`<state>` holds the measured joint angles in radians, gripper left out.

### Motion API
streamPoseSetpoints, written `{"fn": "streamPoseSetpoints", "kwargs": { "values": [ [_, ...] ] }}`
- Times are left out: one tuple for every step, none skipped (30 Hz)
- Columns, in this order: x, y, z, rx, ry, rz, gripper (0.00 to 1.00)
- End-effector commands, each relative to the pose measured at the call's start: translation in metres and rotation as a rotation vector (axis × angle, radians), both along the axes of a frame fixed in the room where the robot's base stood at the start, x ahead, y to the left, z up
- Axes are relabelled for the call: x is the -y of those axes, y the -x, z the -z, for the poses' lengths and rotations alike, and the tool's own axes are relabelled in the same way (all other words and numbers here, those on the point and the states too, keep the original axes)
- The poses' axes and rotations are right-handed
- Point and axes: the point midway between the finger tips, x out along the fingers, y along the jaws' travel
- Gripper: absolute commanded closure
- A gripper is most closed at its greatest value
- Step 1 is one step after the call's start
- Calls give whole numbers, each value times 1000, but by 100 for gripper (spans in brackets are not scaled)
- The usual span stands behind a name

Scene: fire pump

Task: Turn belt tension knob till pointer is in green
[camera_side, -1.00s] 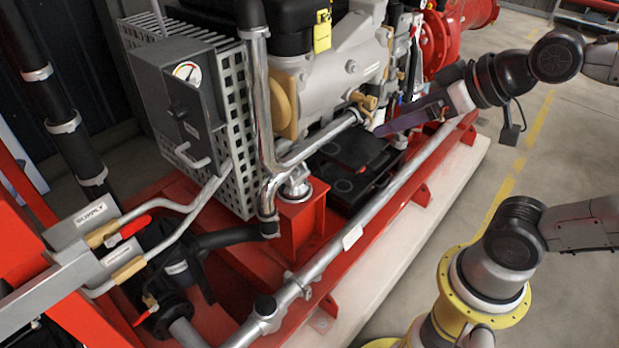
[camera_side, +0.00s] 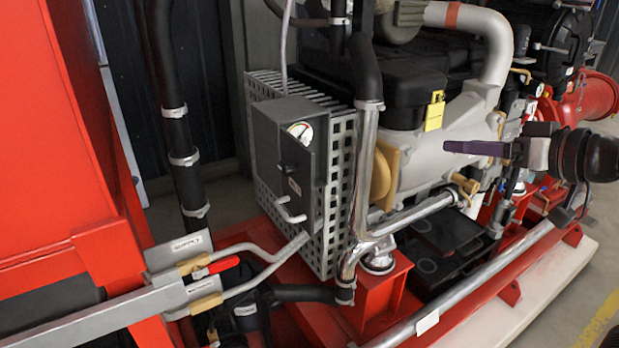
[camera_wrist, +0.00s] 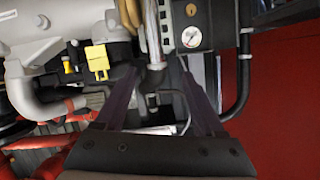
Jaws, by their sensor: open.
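A dark grey control box (camera_side: 265,150) is fixed to the perforated metal guard. A round white gauge (camera_side: 300,131) is at its upper face, with a coloured arc, but the pointer's exact zone is too small to read. In the wrist view the gauge (camera_wrist: 192,37) and knob (camera_wrist: 191,10) appear at the upper right, beyond the fingers. My gripper (camera_side: 447,148) points left in front of the engine, well to the right of the box. In the wrist view my gripper (camera_wrist: 160,68) is open and empty, its purple fingers spread.
A chrome pipe (camera_side: 364,180) rises between the box and my gripper. A yellow tag (camera_side: 434,112) hangs on the engine above the fingers' line. A red-handled supply valve (camera_side: 217,267) is at lower left.

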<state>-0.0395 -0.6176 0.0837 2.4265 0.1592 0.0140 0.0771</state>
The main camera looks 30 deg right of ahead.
Motion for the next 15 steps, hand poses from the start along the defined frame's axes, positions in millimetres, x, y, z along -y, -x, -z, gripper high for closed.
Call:
{"fn": "streamPoseSetpoints", "kwargs": {
  "values": [
    [-2,-17,-5,48,-24,8,29],
    [-3,-26,-10,84,-37,16,29],
    [-4,-38,-15,128,-57,26,29],
    [-5,-47,-18,160,-70,34,29],
    [-6,-55,-20,189,-83,44,29],
    [-7,-66,-22,228,-98,54,29],
    [-8,-74,-23,257,-109,64,29],
    [-10,-82,-24,284,-119,73,29],
    [-11,-92,-23,319,-131,86,29],
    [-13,-99,-21,343,-139,95,29],
    [-15,-106,-19,367,-145,105,29],
    [-18,-115,-14,396,-152,117,29],
    [-21,-122,-10,416,-155,126,29],
    [-24,-128,-5,436,-156,135,29],
    [-29,-135,4,459,-155,145,29]
  ]
}}
